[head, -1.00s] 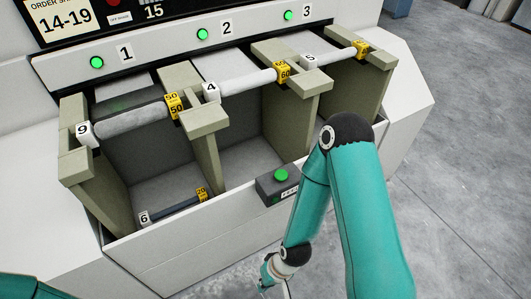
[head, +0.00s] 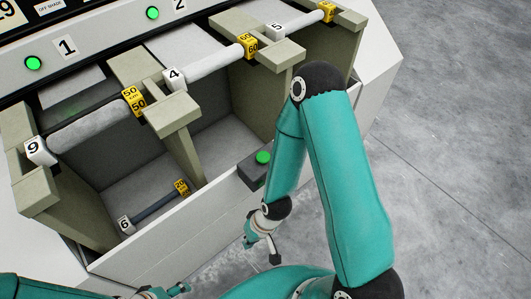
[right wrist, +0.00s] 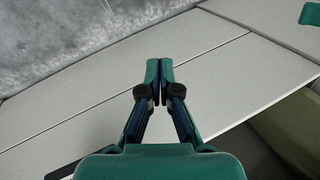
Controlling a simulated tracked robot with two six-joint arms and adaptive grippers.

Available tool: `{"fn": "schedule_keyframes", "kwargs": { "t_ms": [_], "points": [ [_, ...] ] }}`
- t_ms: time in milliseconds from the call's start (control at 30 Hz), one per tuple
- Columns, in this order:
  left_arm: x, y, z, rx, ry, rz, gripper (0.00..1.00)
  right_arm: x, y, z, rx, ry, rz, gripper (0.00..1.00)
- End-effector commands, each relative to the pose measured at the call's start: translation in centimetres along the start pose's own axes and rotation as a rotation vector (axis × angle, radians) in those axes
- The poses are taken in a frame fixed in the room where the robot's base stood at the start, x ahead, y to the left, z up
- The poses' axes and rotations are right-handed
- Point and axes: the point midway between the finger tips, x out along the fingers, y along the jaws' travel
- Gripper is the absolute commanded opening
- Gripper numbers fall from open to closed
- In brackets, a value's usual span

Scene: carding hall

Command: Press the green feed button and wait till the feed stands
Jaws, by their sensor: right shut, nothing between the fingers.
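The green feed button (head: 263,157) sits on a small dark box (head: 251,173) at the front wall of the machine. It looks bright green. My right gripper (head: 250,241) hangs below and in front of the button, apart from it. In the right wrist view my right gripper (right wrist: 160,68) has its fingertips together with nothing between them. The button does not show in that view. My left gripper (head: 178,289) is at the bottom edge, small and partly cut off, so its jaws cannot be judged.
Rollers (head: 100,122) with numbered end blocks span the bays. A thinner bar (head: 155,209) lies in the left bay. Green lamps (head: 33,63) light the upper panel. White front panels (right wrist: 235,70) lie beyond the right fingers. Grey floor (head: 450,110) is clear at right.

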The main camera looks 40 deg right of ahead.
Motion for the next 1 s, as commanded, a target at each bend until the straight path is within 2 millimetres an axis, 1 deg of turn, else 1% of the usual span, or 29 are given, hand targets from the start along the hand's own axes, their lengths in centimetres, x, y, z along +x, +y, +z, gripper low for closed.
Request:
{"fn": "schedule_keyframes", "kwargs": {
  "t_ms": [33,67,167,200,267,300,367,400,433,500,600,700,800,900,1000],
  "points": [
    [0.5,-0.2,0.0,0.0,0.0,0.0,0.8,-0.5,0.4,-1.3,-0.007,0.037,-0.005,0.0],
    [0.7,-0.3,0.0,0.0,0.0,0.0,0.8,-1.0,0.6,-2.1,-0.016,0.059,-0.009,0.0],
    [1.7,-0.6,0.0,0.0,0.0,0.0,0.8,-3.3,1.4,-5.4,-0.058,0.157,-0.019,0.0],
    [2.1,-0.8,0.0,0.0,0.0,0.0,0.8,-4.6,1.9,-6.8,-0.08,0.203,-0.019,0.0],
    [2.8,-1.0,0.0,0.0,0.0,0.0,0.8,-6.8,2.7,-8.8,-0.116,0.278,-0.012,0.0],
    [3.2,-1.1,0.0,0.0,0.0,0.0,0.8,-8.4,3.3,-10.0,-0.143,0.327,-0.002,0.0],
    [3.9,-1.4,0.0,0.0,0.0,0.0,0.8,-10.9,4.3,-11.6,-0.183,0.4,0.019,0.0],
    [4.2,-1.5,0.0,0.0,0.0,0.0,0.8,-12.6,5.0,-12.4,-0.209,0.445,0.038,0.0],
    [4.5,-1.6,0.0,0.0,0.0,0.0,0.8,-13.9,5.5,-12.9,-0.228,0.478,0.054,0.0],
    [5.1,-1.8,0.0,0.0,0.0,0.0,0.8,-16.7,6.6,-13.8,-0.269,0.546,0.095,0.0],
    [5.7,-2.1,-0.1,0.0,0.0,0.0,0.8,-20.1,7.8,-14.4,-0.317,0.621,0.153,0.0],
    [6.1,-2.2,-0.1,0.0,0.0,0.0,0.8,-22.3,8.7,-14.5,-0.35,0.666,0.199,0.0],
    [6.2,-2.2,-0.1,0.0,0.0,0.0,0.8,-23.6,9.1,-14.5,-0.367,0.69,0.226,0.0],
    [6.2,-2.2,-0.1,0.0,0.0,0.0,0.8,-24.1,9.2,-14.5,-0.374,0.697,0.234,0.0],
    [6.2,-2.2,-0.1,0.0,0.0,0.0,0.8,-24.1,9.2,-14.5,-0.374,0.696,0.234,0.0]
  ]
}}
